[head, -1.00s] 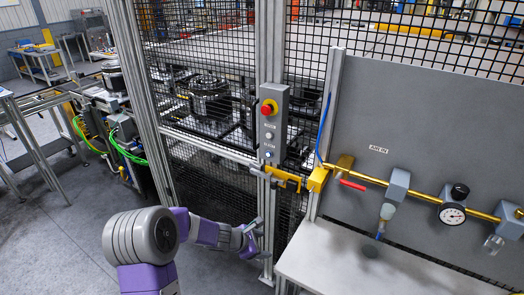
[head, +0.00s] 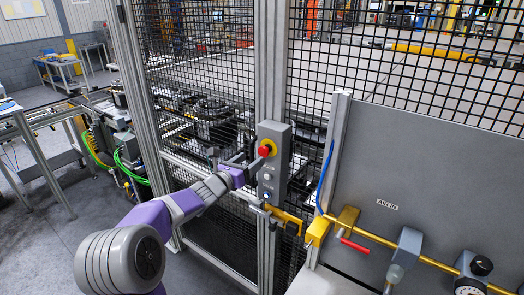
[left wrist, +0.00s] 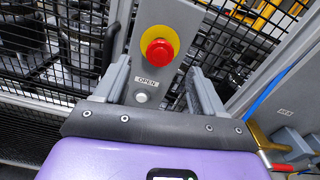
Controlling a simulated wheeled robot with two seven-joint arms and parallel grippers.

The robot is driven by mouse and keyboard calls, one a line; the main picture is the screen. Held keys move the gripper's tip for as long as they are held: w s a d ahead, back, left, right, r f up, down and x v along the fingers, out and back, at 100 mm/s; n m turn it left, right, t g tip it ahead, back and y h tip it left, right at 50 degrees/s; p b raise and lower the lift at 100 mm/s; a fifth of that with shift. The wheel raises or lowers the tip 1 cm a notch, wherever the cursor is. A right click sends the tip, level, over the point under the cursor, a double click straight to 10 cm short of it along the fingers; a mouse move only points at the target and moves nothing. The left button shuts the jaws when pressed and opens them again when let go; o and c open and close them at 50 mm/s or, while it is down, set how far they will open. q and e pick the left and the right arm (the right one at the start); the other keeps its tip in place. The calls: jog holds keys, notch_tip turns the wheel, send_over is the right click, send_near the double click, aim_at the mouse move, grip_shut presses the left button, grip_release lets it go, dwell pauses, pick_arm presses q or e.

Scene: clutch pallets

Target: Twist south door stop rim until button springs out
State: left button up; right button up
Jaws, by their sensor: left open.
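The door stop is a red mushroom button (head: 265,151) on a yellow collar at the top of a grey control box (head: 280,135) fixed to the fence post. In the left wrist view the red button (left wrist: 158,53) stands ahead of my gripper, beyond the fingertips, a little left of the middle between them. My left gripper (left wrist: 160,80) is open and empty, with one finger on each side of the box face. In the head view my left gripper (head: 252,158) is close to the button; contact cannot be told. My right gripper is not in view.
Below the button the box has a white button labelled OPEN (left wrist: 140,97) and a blue-lit one (head: 267,195). A yellow latch (head: 285,215) sits beneath. Mesh fence (head: 410,70) stands behind; a grey air panel (head: 440,170) with brass pipe is at right.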

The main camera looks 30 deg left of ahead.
aim_at(262, 152)
pick_arm(q)
jog(key=shift+w+d+f+p, duration=0.1)
jog(key=shift+w+p, duration=0.15)
jog(key=shift+w, duration=0.65)
jog(key=shift+w+d+r+p, duration=0.1)
jog(key=shift+w+p, duration=0.1)
jog(key=shift+w, duration=0.75)
jog(key=shift+w+d+f+p, duration=0.1)
jog(key=shift+w+p, duration=0.15)
jog(key=shift+w, duration=0.65)
